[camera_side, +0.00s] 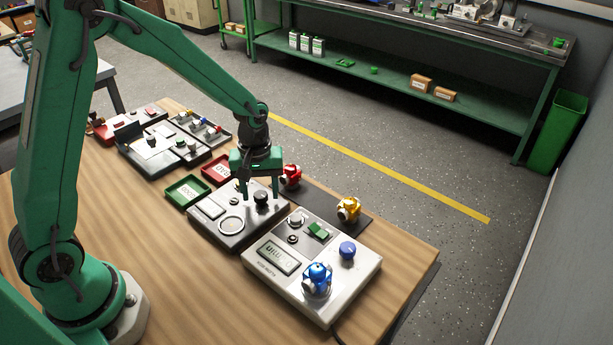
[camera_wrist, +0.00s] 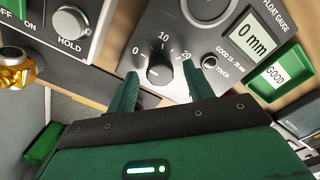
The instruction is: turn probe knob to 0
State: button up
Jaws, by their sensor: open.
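The probe knob (camera_wrist: 159,74) is a round black knob on the grey float gauge panel (camera_wrist: 215,22), with 0, 10 and 20 printed around it. Where its pointer aims is hard to tell. The panel's display (camera_wrist: 250,42) reads 0 mm. My gripper (camera_wrist: 160,72) is open, with one green finger on each side of the knob; contact cannot be made out. In the side view my gripper (camera_side: 261,194) points down at the same dark knob (camera_side: 261,198) on the grey panel (camera_side: 222,238).
A TOUCH button (camera_wrist: 209,62) sits close to the right finger. A green GOOD tray (camera_side: 187,190) and a red tray (camera_side: 217,170) lie behind the panel. Red (camera_side: 291,175) and yellow (camera_side: 348,209) valves stand beyond.

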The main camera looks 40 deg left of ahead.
aim_at(259, 195)
jog(key=shift+r, duration=0.1)
notch_tip(259, 195, up, 7)
jog(key=shift+r, duration=0.3)
jog(key=shift+r, duration=0.1)
dwell(0.5)
jog(key=shift+s+r, duration=0.15)
jog(key=shift+r, duration=0.05)
jog(key=s+r+m+t, duration=0.2)
jog(key=s+r+m, duration=0.2)
jog(key=s+r, duration=0.2)
jog(key=s+a+r+m+t, duration=0.1)
jog(key=s+r+m+t, duration=0.2)
jog(key=s, duration=0.8)
notch_tip(259, 195, up, 4)
jog(key=shift+s+a+f+m+t, duration=0.25)
jog(key=shift+m+t, duration=0.05)
jog(key=shift+m, duration=0.8)
